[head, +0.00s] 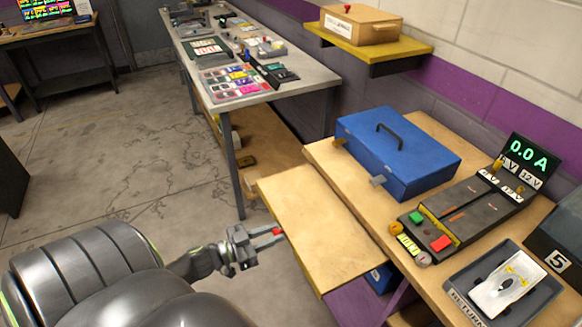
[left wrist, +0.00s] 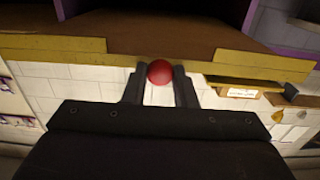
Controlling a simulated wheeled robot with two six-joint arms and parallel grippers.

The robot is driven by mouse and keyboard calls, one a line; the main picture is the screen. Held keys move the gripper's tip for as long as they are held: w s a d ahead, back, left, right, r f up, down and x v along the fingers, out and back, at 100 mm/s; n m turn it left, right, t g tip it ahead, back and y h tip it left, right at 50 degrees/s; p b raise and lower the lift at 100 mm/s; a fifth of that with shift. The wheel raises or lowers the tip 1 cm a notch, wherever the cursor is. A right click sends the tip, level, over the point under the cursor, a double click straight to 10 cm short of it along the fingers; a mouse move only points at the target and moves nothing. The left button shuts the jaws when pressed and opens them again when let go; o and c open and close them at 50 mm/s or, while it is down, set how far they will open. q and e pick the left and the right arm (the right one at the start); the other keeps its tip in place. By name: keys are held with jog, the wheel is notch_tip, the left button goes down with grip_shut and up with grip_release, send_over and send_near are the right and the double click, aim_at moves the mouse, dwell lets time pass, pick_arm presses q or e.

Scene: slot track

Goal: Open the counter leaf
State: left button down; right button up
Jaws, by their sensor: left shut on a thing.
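The counter leaf (head: 315,225) is a light wooden panel beside the main counter, lying about level with it in the head view. Its underside and yellow edge (left wrist: 245,63) show in the left wrist view. A red knob (left wrist: 160,72) sits at the leaf's edge. My left gripper (head: 268,238) is at the leaf's left edge, and its fingers (left wrist: 160,85) are shut around the red knob. My right gripper is not in view.
On the main counter stand a blue case (head: 395,150), a dark control panel with a 0.0 A display (head: 528,155), and a grey tray (head: 455,285) with a white car. A long workbench (head: 300,80) stands behind. Floor left of the leaf is clear.

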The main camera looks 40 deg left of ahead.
pick_arm(q)
jog(key=shift+v, duration=0.8)
jog(key=shift+s+a, duration=0.15)
jog(key=shift+s, duration=0.2)
jog(key=shift+s+a, duration=0.1)
jog(key=shift+s, duration=0.05)
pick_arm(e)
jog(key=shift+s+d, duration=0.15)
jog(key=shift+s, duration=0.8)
pick_arm(q)
jog(key=c, duration=1.3)
grip_release()
jog(key=shift+o, duration=0.2)
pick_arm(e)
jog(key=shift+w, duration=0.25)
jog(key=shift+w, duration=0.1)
